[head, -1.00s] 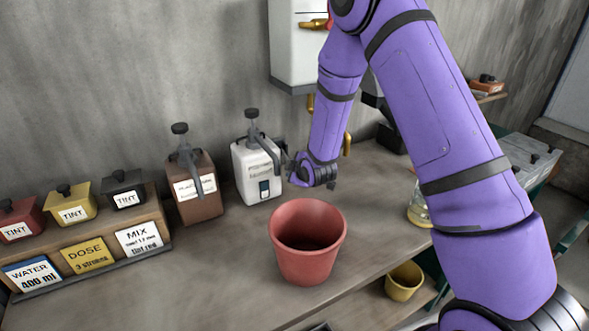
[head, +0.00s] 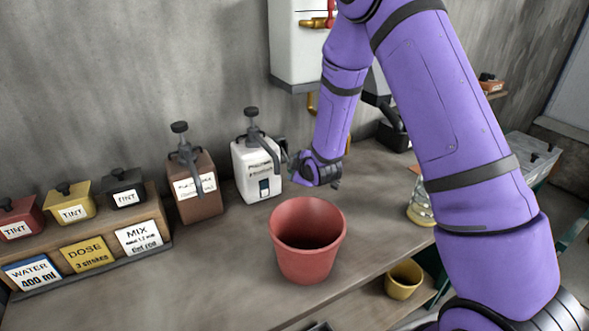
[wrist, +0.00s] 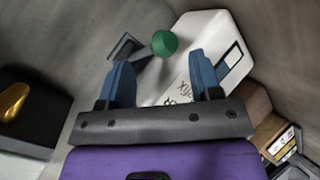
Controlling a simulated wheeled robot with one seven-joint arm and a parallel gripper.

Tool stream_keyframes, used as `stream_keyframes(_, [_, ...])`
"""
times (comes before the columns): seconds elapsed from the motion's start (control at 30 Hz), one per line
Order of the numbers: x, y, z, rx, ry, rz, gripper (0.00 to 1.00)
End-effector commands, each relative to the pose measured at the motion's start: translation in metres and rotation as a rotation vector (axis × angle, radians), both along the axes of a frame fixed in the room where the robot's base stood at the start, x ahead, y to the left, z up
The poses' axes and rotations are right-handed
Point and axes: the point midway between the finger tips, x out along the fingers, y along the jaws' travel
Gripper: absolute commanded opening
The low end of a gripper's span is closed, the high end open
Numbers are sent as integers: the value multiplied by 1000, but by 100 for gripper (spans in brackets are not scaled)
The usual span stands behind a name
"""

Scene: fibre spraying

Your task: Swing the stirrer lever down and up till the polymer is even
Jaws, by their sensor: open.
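The white polymer container (head: 247,184) stands on the bench against the wall; it also shows in the wrist view (wrist: 212,45). In the wrist view, the lever (wrist: 126,47) is a dark arm by the container, with a green ball knob (wrist: 164,43) close by. My gripper (wrist: 160,62) is open, its two blue fingers apart. The knob appears just beyond and between the fingertips, with nothing clamped. In the head view, my gripper (head: 293,167) is just right of the white container. The knob cannot be made out clearly there. The polymer inside is hidden.
A red bucket (head: 306,274) stands in front of my gripper. A brown container (head: 199,203) is left of the white one, then a rack (head: 151,214) of tint pots and signs. A glass flask (head: 421,213) stands behind my arm. The front left bench is clear.

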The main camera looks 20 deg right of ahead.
Motion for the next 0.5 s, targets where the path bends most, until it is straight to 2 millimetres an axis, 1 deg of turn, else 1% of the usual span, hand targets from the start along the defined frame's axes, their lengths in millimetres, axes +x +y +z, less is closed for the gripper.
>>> stream_keyframes(0.1, [-21, -3, 13, -1, 0, -1, 59])
stream_keyframes(0.3, [-51, -6, 31, 1, 0, -1, 59])
stream_keyframes(0.5, [-67, -8, 41, 0, 0, 0, 59])
